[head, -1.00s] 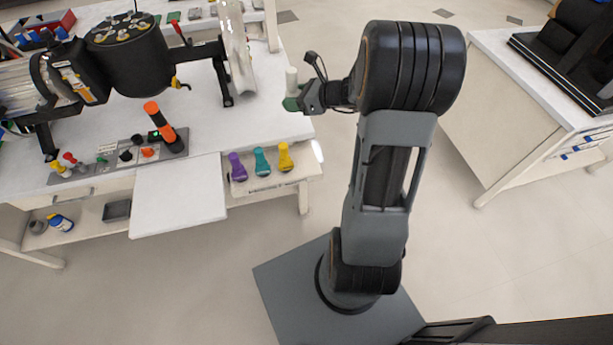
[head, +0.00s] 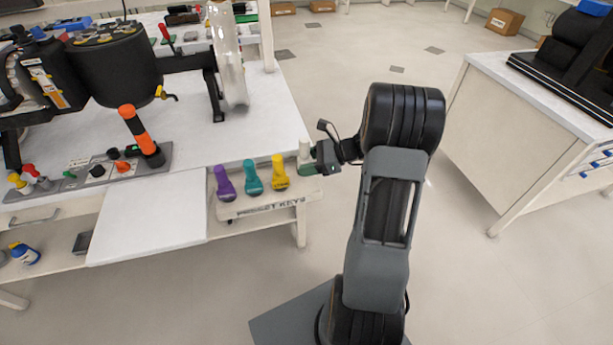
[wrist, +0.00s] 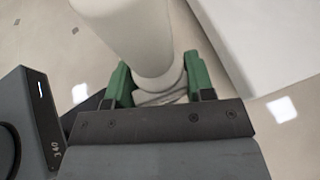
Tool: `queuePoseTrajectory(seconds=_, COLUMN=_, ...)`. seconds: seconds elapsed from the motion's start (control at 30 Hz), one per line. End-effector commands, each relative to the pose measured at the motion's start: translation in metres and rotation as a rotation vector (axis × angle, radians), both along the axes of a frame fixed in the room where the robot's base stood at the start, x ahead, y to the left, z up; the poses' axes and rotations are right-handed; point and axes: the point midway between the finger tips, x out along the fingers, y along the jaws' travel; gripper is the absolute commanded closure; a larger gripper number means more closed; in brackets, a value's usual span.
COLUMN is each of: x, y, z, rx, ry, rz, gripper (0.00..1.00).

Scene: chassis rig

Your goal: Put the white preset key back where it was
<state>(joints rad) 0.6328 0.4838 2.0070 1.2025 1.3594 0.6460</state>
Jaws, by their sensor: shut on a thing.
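The white preset key (head: 304,150) is held in my gripper (head: 308,165), at the right end of the key row in the head view. In the wrist view the white key (wrist: 135,40) stands between the green fingers of my gripper (wrist: 160,88), which are shut on it. Its lower end is partly hidden by the fingers. The preset keys rack (head: 262,205) carries a purple key (head: 224,183), a teal key (head: 252,178) and a yellow key (head: 279,173). The white key is just right of the yellow key; I cannot tell whether it touches the rack.
The bench (head: 270,115) with its machine stands behind and left of the rack. An orange-and-black lever (head: 138,130) rises from the control panel. A pull-out board (head: 150,220) is left of the rack. Open floor lies to the right, up to another white bench (head: 520,120).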

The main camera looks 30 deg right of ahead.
Motion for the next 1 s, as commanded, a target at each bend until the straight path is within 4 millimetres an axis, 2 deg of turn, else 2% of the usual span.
queuePoseTrajectory(seconds=0.17, x=0.0, y=0.0, z=-0.009, rx=0.0, ry=0.0, rz=-0.001, gripper=0.72)
queuePoseTrajectory(seconds=0.43, x=0.0, y=0.0, z=-0.041, rx=0.001, ry=0.002, rz=-0.001, gripper=0.72)
queuePoseTrajectory(seconds=0.87, x=0.0, y=0.0, z=-0.046, rx=0.0, ry=0.0, rz=-0.001, gripper=0.72)
queuePoseTrajectory(seconds=0.9, x=0.0, y=0.0, z=-0.046, rx=-0.001, ry=0.0, rz=-0.001, gripper=0.49)
queuePoseTrajectory(seconds=1.0, x=0.0, y=0.0, z=-0.046, rx=-0.001, ry=0.0, rz=-0.001, gripper=0.4)
